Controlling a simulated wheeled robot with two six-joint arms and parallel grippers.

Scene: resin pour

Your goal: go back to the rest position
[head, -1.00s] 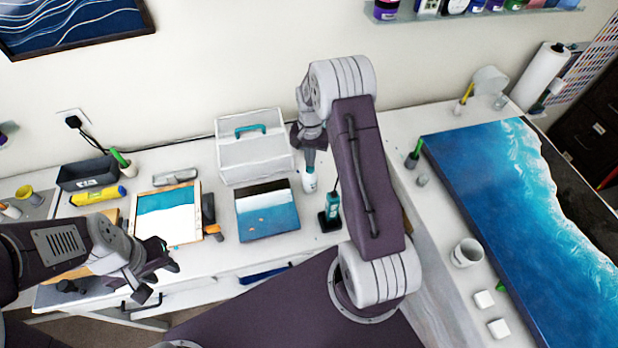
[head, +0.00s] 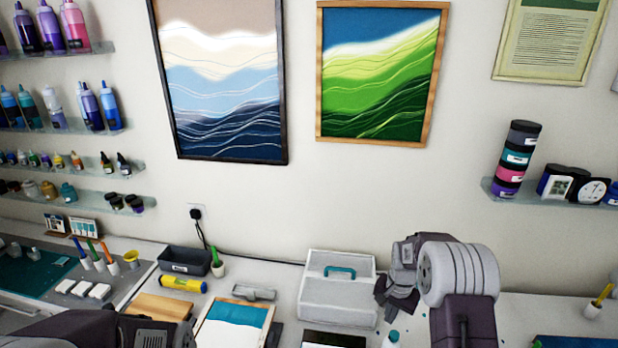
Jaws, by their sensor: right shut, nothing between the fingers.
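My right gripper (head: 392,304) is in the lower right of the head view, seen against the wall and the back of the worktable. It is shut and empty, with its fingers pointing down. It is just right of the white box with a teal handle (head: 322,300) and above a bottle with a teal cap (head: 391,338), apparently apart from the bottle. My left forearm comes in along the bottom left edge. My left gripper is outside the picture.
A painted panel (head: 210,335), yellow tube (head: 183,283), dark bin (head: 185,262) and wooden board (head: 158,306) lie on the left of the worktable (head: 255,268). Shelves of bottles (head: 75,130) hang upper left; another shelf (head: 560,205) hangs right. The wall between is clear of shelves.

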